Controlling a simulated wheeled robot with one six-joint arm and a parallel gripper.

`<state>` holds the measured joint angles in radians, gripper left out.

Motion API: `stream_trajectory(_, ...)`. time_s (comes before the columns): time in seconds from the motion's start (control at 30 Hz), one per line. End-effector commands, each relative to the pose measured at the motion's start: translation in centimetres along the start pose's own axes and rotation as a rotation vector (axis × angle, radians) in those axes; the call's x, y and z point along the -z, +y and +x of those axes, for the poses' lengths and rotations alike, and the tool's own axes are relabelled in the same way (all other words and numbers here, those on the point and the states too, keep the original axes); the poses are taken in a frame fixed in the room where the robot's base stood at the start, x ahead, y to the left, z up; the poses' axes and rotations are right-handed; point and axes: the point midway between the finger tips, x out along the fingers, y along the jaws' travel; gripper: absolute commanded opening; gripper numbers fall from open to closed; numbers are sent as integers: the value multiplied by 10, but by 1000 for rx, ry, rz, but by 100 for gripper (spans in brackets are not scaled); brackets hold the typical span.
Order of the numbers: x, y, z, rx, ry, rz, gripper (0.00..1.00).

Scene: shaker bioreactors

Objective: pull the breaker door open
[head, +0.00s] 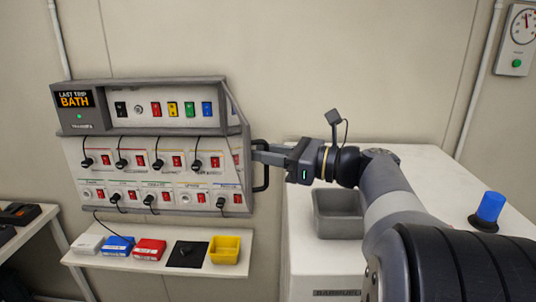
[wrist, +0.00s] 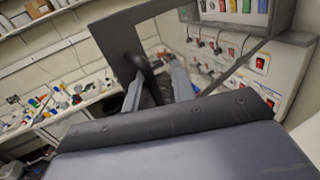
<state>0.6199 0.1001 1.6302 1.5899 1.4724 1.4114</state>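The breaker panel (head: 140,197) hangs on the wall at left in the head view, with red switches and black plugs in rows. The breaker door shows as a thin grey frame at the panel's right edge and as a grey frame (wrist: 118,38) in the wrist view. Its black handle (head: 266,180) is a vertical bar standing out to the right; it also shows in the wrist view (wrist: 147,72). My gripper (head: 257,152) reaches in from the right, its fingers (wrist: 157,88) around the handle and apparently closed on it. The exact finger contact is partly hidden.
A white cabinet (head: 410,160) with a grey bin (head: 338,213) and a blue knob (head: 489,207) stands at right, below my arm. A shelf under the panel holds blue, red and yellow boxes. Wall is clear between panel and gauge (head: 521,32).

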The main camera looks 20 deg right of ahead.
Motion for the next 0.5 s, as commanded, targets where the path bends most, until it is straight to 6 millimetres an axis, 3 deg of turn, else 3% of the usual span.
stream_trajectory(0.33, 2, 2, -1, -3, 3, 1, 32)
stream_trajectory(0.5, 3, 1, -13, -1, 3, 0, 32)
